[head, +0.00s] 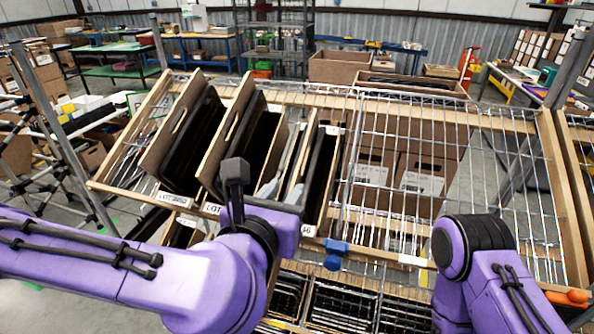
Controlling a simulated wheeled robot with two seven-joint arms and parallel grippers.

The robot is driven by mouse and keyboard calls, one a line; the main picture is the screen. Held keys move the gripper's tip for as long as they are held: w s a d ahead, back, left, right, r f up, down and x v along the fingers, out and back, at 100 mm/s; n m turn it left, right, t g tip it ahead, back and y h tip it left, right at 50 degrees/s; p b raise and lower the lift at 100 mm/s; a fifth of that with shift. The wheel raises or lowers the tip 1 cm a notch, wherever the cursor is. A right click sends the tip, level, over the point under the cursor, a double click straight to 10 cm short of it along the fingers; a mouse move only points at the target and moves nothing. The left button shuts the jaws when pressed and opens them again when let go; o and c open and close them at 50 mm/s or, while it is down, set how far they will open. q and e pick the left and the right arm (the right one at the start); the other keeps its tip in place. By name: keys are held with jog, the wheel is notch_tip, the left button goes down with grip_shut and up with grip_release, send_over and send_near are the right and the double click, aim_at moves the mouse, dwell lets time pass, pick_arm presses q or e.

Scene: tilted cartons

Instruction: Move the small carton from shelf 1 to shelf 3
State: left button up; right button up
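The small carton (323,190) is a narrow, tilted brown box with dark contents on the upper wire shelf (400,120), right of two larger tilted cartons. My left gripper (281,191) is at the carton's left side. Its two light grey fingers are apart, one on the side of the larger carton and one by the small carton's left wall. Whether they touch the wall is not clear.
Two larger open cartons (172,127) (227,140) with dark contents stand left of the small carton. The upper shelf's right half is bare wire. A lower shelf below holds several dark bins (340,305). Brown labelled boxes (372,175) show through the wire. Metal posts stand at both sides.

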aim_at(294, 183)
pick_arm(q)
jog(key=x, duration=0.5)
jog(key=shift+f, duration=0.2)
jog(key=shift+x, duration=0.9)
jog(key=shift+r, duration=0.1)
